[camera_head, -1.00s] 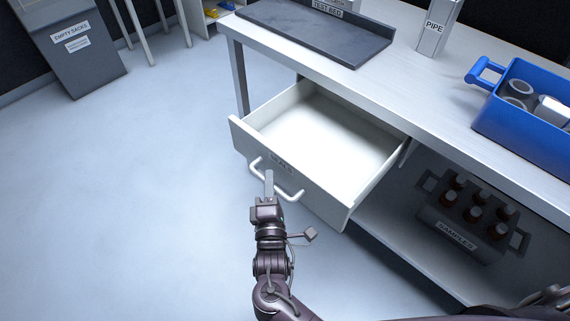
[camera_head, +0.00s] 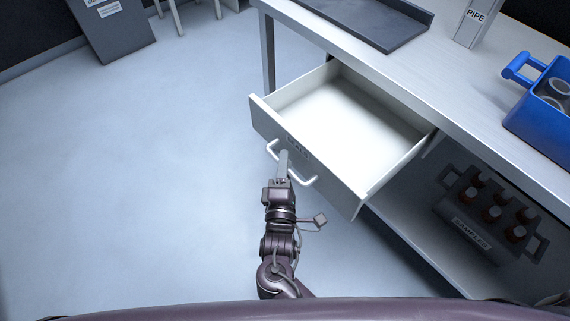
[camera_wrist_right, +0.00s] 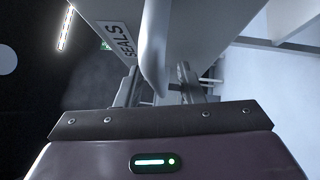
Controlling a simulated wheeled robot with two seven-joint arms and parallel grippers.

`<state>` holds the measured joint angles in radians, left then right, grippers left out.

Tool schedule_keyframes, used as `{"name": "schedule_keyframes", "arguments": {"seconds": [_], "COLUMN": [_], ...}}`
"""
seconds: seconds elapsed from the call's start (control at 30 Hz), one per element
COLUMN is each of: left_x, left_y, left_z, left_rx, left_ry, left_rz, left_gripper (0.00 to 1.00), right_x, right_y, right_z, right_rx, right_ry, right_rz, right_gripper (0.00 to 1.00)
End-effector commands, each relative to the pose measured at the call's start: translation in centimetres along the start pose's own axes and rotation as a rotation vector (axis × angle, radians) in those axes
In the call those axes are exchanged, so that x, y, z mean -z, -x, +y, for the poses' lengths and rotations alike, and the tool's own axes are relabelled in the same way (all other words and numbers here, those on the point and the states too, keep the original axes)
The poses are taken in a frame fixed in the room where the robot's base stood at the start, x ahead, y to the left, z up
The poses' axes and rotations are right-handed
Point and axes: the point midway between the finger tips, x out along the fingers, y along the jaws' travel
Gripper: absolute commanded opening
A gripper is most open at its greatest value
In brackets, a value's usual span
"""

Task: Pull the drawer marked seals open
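The drawer marked SEALS (camera_head: 298,150) is pulled well out from under the bench, and its pale inside is empty. Its front carries a white bar handle (camera_head: 306,182); the label shows in the right wrist view (camera_wrist_right: 123,41). My right gripper (camera_head: 283,160) is at the handle. In the right wrist view its two fingers (camera_wrist_right: 158,78) stand apart, one on each side of the handle bar (camera_wrist_right: 154,45), with gaps showing, so it looks open around the bar. Whether a finger touches the bar is hard to tell. My left gripper is not in view.
The bench top (camera_head: 440,82) holds a dark tray (camera_head: 372,22), a block marked PIPE (camera_head: 478,20) and a blue bin (camera_head: 545,125). A SAMPLES crate (camera_head: 472,234) with brown bottles sits on the lower shelf. The floor (camera_head: 150,170) left of the drawer is clear.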

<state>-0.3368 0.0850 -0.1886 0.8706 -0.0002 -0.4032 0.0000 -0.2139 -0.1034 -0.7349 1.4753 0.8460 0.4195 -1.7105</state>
Motion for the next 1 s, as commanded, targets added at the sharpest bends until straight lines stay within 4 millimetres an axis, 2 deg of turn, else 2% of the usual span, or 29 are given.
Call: {"name": "schedule_keyframes", "arguments": {"seconds": [0.17, 0.4, 0.6, 1.0], "left_x": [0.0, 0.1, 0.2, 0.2], "left_y": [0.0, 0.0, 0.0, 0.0], "left_z": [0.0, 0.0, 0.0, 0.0], "left_rx": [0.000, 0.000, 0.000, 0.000], "left_ry": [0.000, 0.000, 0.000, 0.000], "left_rz": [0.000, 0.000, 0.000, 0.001], "left_gripper": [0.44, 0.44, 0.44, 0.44], "right_x": [0.0, 0.0, 0.0, 0.0], "right_y": [1.0, 5.0, 7.4, 7.8], "right_z": [-0.1, -0.1, -0.1, 0.0], "right_rx": [0.002, 0.003, 0.002, 0.000], "right_ry": [0.001, 0.000, 0.001, 0.000], "right_rz": [0.001, 0.000, 0.000, 0.000], "right_gripper": [0.34, 0.34, 0.34, 0.34]}}
